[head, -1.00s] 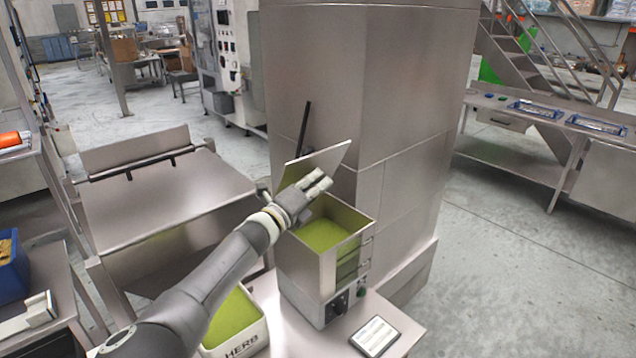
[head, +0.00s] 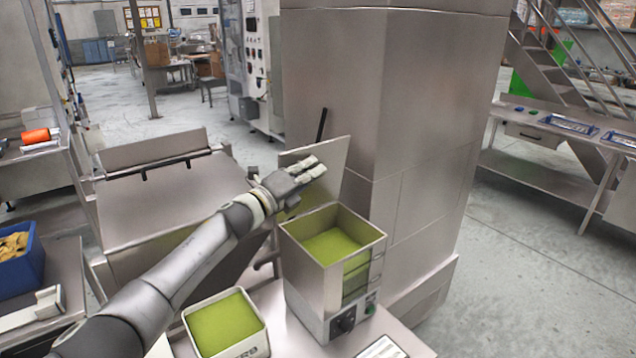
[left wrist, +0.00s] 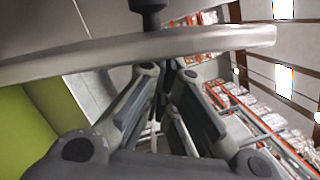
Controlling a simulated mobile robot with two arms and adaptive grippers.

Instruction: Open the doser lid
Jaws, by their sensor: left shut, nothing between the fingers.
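The doser (head: 308,262) is a steel box with an open top, filled with green material. Its lid (head: 335,160) stands raised, close to upright, at the back edge. A black handle bar (head: 321,125) shows above and behind the lid. My left gripper (head: 313,167) is shut and empty, in front of the lid's inner face, above the doser's back left. In the left wrist view, the lid's edge (left wrist: 190,42) runs across above my fingers (left wrist: 165,85), with a dark knob beyond it. Whether they touch is unclear. My right gripper is not in view.
A white herb tub (head: 264,330) with green content stands left of the doser on the small table. A label plate (head: 381,348) lies at its front right. A tall steel cabinet (head: 400,110) stands right behind the lid. A steel hopper (head: 160,200) is on the left.

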